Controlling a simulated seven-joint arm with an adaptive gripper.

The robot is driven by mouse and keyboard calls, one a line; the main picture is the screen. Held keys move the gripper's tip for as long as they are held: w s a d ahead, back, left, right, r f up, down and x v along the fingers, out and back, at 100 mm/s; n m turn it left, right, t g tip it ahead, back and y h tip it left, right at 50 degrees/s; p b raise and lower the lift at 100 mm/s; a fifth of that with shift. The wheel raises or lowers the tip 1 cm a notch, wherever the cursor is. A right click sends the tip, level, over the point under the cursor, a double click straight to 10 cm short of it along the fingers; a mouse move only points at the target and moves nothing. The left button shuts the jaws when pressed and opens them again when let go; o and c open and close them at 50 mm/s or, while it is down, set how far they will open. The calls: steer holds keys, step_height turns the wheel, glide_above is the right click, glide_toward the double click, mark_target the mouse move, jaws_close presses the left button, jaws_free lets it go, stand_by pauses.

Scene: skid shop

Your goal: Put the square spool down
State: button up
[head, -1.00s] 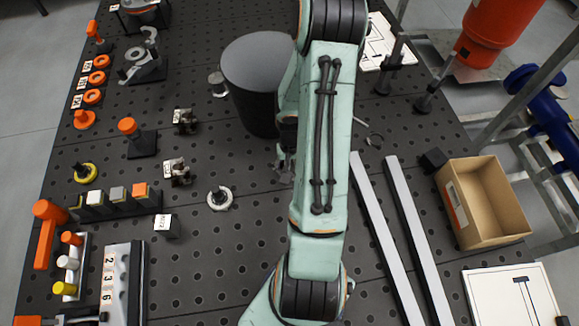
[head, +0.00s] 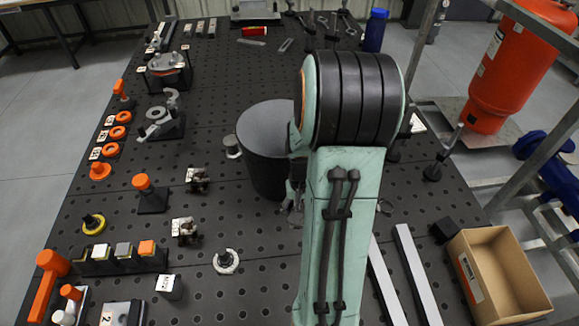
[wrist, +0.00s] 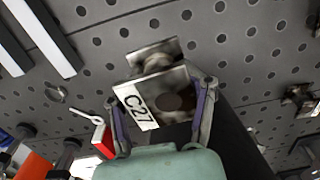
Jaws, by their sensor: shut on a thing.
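The square spool (wrist: 160,92) is a worn metal piece with square end plates and a white C27 label in the wrist view. My gripper (wrist: 158,104) is shut on it, one finger on each side. The pegboard tabletop (wrist: 100,45) shows behind it; I cannot tell whether the spool touches it. In the head view my arm hides most of my gripper (head: 291,202) and the spool, beside the dark grey bin. Two similar metal pieces stand to the left, one farther back (head: 197,179) and one nearer (head: 185,231).
The dark bin (head: 266,165) stands close to my gripper. A metal ring (head: 226,261) lies to the left front, near a small labelled block (head: 169,287). Pale rails (head: 415,270) and a cardboard box (head: 495,275) are at right. Bare board lies between bin and ring.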

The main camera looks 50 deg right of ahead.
step_height(320, 180, up, 13)
steer(key=w+d+m, duration=1.1)
steer(key=d+m, duration=0.1)
steer(key=m, duration=0.6)
steer(key=shift+m, duration=0.5)
steer(key=f, duration=1.8)
steer(key=shift+w+d, duration=0.2)
steer(key=shift+d, duration=0.15)
steer(key=shift+f, duration=2.5)
steer(key=shift+f, duration=0.1)
steer(key=o, duration=1.1)
